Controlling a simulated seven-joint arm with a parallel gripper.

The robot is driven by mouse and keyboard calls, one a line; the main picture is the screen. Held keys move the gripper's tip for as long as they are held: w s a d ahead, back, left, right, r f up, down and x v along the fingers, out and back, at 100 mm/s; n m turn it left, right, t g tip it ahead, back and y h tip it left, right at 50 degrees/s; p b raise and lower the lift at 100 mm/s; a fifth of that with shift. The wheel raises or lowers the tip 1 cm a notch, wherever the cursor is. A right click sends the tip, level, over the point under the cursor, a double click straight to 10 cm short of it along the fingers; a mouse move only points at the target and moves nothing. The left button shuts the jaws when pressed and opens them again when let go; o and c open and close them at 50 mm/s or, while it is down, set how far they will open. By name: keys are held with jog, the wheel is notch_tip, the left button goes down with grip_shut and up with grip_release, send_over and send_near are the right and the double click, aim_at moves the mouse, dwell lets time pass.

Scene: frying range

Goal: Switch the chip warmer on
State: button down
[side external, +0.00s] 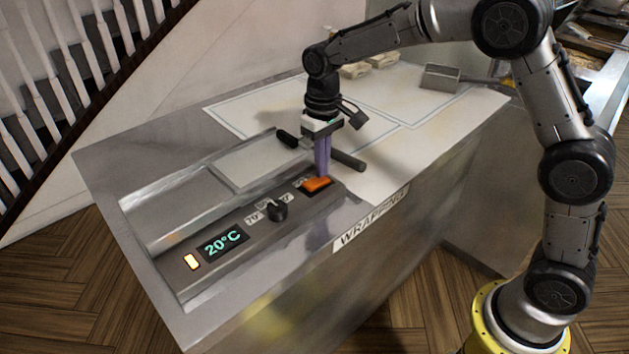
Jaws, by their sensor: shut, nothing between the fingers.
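The chip warmer's control panel (245,242) is set into the left part of the steel counter. An orange rocker switch (317,184) sits at its right end. A black knob (278,210) with small labels around it is in the middle.
A label reading WRAPPING (371,220) is on the counter's front edge. A metal scoop (441,77) and pale packets (368,64) lie at the back. The marked white counter surface (420,135) is mostly clear. The warmer's recessed tray (165,215) is empty.

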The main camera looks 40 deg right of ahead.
notch_tip(320, 180, up, 6)
jog(key=shift+r, duration=0.2)
dwell(0.5)
jog(key=s+d+r+t, duration=0.3)
jog(key=s+d+r, duration=0.1)
jog(key=s+r, duration=0.85)
jog(key=s+f+t, duration=0.1)
jog(key=s+f, duration=0.4)
jog(key=s, duration=0.3)
jog(key=s+d+f+t, duration=0.1)
jog(key=s+f, duration=0.3)
jog(key=s, duration=0.4)
jog(key=shift+s+f+t, duration=0.15)
jog(key=shift+f+t, duration=0.15)
jog(key=shift+f, duration=0.05)
jog(key=shift+d, duration=0.1)
